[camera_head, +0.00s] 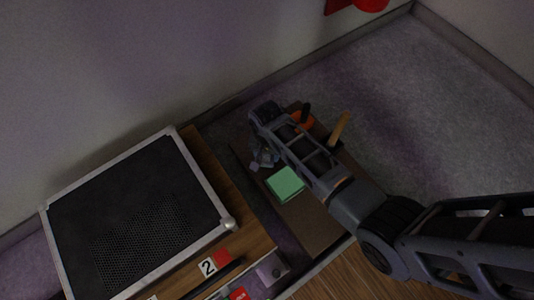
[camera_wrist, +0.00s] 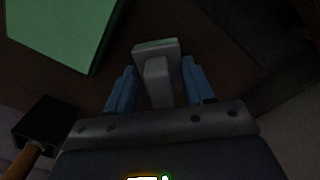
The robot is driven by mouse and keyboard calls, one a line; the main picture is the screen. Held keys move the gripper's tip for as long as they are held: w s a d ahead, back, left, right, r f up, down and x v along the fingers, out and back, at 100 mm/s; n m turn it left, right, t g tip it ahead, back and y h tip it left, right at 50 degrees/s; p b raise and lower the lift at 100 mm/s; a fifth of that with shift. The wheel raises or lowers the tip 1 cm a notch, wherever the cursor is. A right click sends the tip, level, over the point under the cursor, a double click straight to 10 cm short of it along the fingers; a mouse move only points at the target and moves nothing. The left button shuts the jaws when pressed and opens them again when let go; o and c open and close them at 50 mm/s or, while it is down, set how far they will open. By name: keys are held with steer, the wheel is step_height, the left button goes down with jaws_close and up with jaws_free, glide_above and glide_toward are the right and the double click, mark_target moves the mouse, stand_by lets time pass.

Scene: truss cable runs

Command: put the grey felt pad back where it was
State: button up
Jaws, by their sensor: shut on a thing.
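My gripper (camera_wrist: 158,90) has its two blue fingers on either side of a small light grey piece (camera_wrist: 157,48), which I take to be the grey felt pad. The piece has a flat block end and a narrower part towards my palm. In the head view my gripper (camera_head: 264,157) is low over the brown board, left of the green block, and partly hidden by my arm. The pad cannot be made out clearly there. I cannot tell whether it touches the board.
A green block (camera_head: 285,184) lies on the brown board (camera_head: 318,228). A wooden-handled tool (camera_head: 340,128) and an orange item (camera_head: 302,121) lie near my arm. A black case with metal edging (camera_head: 140,220) stands left, by a "2" label (camera_head: 208,267).

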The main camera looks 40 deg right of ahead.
steer(key=o, duration=1)
steer(key=shift+f, duration=0.1)
step_height(320, 180, up, 12)
steer(key=p, duration=0.6)
steer(key=shift+s, duration=0.1)
